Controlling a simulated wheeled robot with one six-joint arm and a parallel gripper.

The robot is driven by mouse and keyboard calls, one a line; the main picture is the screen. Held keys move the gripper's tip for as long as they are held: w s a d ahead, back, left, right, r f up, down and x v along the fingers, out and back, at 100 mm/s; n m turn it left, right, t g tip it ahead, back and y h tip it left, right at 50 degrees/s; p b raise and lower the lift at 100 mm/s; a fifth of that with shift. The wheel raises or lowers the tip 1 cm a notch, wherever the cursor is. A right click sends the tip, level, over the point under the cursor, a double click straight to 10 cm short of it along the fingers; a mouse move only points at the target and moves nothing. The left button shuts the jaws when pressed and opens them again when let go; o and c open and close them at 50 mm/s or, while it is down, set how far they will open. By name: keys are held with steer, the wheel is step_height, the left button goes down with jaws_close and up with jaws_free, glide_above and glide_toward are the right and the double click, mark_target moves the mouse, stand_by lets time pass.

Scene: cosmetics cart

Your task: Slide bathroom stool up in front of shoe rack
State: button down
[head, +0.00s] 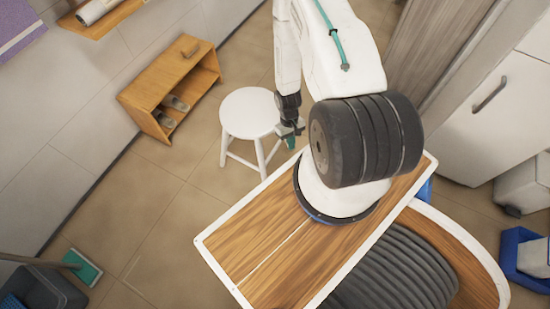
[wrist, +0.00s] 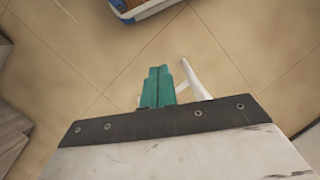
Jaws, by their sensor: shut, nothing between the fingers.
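The white round bathroom stool (head: 249,113) stands upright on the tiled floor, in the middle of the head view. The wooden shoe rack (head: 172,88) stands against the wall to its left, with a floor gap between them. Shoes (head: 175,103) sit inside the rack. My gripper (head: 291,142) is low at the stool's right side, close to the seat edge and legs; I cannot tell if it touches. In the wrist view my teal fingers (wrist: 158,88) are shut together and empty, with a white stool leg (wrist: 194,80) just right of them.
A dark bin (head: 42,290) and a teal-headed mop (head: 84,267) are at the lower left. A white cabinet (head: 500,110) stands at the right. A blue container (head: 522,255) is at the lower right. The floor between stool and rack is clear.

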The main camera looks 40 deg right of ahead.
steer(key=s+a+f+t, duration=0.1)
steer(key=s+f, duration=0.1)
steer(key=f, duration=0.5)
steer(key=s+a+f+t, duration=0.1)
steer(key=s+f, duration=0.1)
steer(key=f, duration=0.5)
steer(key=w+d+f+n+t+h, duration=0.1)
steer(key=w+f+t, duration=0.4)
steer(key=w+f, duration=0.8)
steer(key=shift+w+d+n+h, duration=0.3)
steer(key=shift+w+d+n, duration=0.2)
steer(key=shift+d, duration=0.15)
